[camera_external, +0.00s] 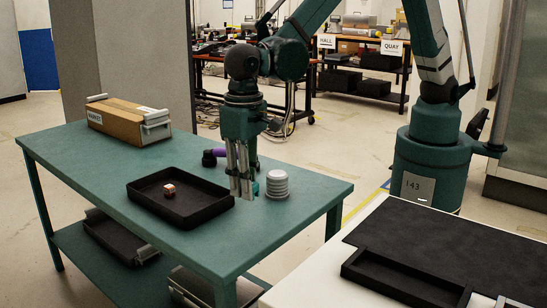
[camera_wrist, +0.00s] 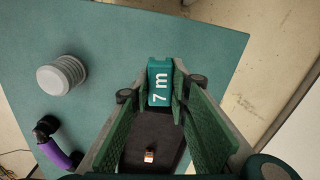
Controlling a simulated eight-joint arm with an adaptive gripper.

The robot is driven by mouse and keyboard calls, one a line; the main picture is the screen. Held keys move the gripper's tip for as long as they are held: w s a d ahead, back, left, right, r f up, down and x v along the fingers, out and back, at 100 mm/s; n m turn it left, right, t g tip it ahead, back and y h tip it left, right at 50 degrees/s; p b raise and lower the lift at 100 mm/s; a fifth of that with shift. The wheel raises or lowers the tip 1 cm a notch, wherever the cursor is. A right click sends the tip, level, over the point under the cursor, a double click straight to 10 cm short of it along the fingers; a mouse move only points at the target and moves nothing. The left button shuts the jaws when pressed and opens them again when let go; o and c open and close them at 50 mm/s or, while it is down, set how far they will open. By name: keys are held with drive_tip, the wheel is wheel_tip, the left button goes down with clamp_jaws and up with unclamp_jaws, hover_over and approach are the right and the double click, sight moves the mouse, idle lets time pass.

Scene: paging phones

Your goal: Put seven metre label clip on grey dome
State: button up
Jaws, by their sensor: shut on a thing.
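My gripper (camera_external: 243,192) is shut on the seven metre label clip, a small teal block marked "7 m" (camera_wrist: 159,82), held between the fingertips in the wrist view. Only a teal sliver of the clip (camera_external: 255,188) shows beside the fingers in the external view. The grey dome (camera_external: 277,185) is a pale, ribbed, round piece standing upright on the table, just right of my gripper. It also shows in the wrist view (camera_wrist: 62,75), left of the clip and apart from it. The height of the clip over the table is hard to tell.
A black tray (camera_external: 208,212) with a small red-and-white cube (camera_external: 169,190) lies left of my gripper. A purple and black item (camera_external: 213,156) lies behind it. A brown box (camera_external: 128,122) stands at the back left of the teal table (camera_external: 95,170). The table's front right is clear.

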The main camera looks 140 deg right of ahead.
drive_tip(key=s+d+r+m+p, duration=0.1)
drive_tip(key=s+d+r+p, duration=0.2)
drive_tip(key=s, duration=0.7)
drive_tip(key=s+d+r+p, duration=0.3)
drive_tip(key=s+r+p, duration=0.1)
drive_tip(key=s, duration=0.6)
drive_tip(key=shift+r+m, duration=0.3)
drive_tip(key=shift+m, duration=0.1)
hover_over(277, 173)
drive_tip(key=shift+f, duration=2.9)
drive_tip(key=shift+f, duration=2.1)
drive_tip(key=shift+f+b, duration=0.1)
drive_tip(key=shift+b, duration=0.25)
